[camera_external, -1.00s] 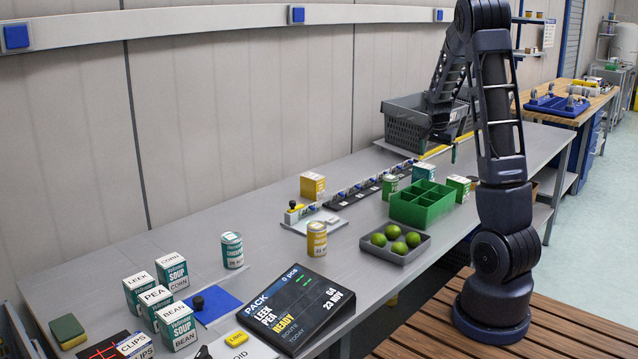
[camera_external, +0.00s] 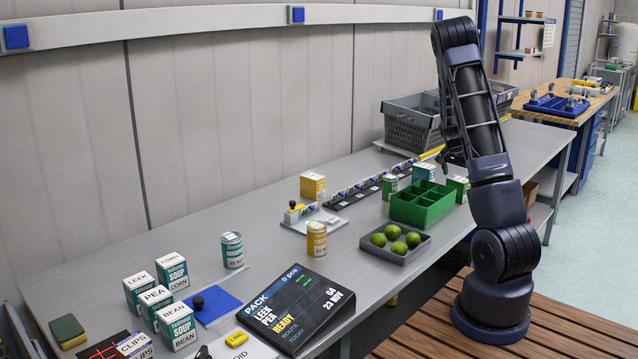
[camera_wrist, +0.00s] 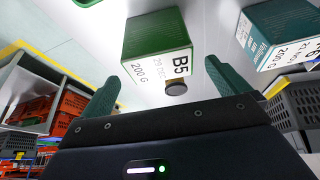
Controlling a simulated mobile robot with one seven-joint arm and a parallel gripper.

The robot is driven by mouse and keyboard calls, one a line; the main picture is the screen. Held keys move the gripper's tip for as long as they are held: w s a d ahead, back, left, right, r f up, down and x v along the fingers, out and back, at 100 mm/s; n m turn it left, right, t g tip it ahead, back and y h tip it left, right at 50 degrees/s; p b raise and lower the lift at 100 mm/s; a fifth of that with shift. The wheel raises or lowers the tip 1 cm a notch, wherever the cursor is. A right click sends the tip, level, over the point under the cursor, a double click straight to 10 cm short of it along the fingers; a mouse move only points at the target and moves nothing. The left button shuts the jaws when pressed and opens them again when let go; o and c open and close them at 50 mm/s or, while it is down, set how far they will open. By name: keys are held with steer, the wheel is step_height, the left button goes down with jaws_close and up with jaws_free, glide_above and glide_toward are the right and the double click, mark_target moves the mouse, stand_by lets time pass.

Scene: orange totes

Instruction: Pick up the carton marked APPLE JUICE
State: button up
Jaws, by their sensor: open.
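I can read APPLE JUICE on no carton in either view. In the wrist view a green carton (camera_wrist: 156,42) with a white label reading B5, 29 DEC and 200 G is ahead of my gripper (camera_wrist: 160,76). A dark round cap shows by its near end. My gripper's two teal fingers are spread apart and empty, one toward each side of this carton; whether they touch it I cannot tell. A green and white carton (camera_external: 459,187) stands right of the green divided tray in the external view. My gripper is mostly hidden behind my arm there.
A teal carton (camera_wrist: 280,32) is close on the right in the wrist view. The green divided tray (camera_external: 420,210), a can (camera_external: 390,187) and a tray of limes (camera_external: 398,258) stand nearby. Grey crates (camera_external: 412,125) are behind.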

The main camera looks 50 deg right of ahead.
mark_target(458, 179)
steer(key=shift+x, duration=2.7)
steer(key=shift+a, duration=0.15)
steer(key=shift+c, duration=0.2)
steer(key=c, duration=1.1)
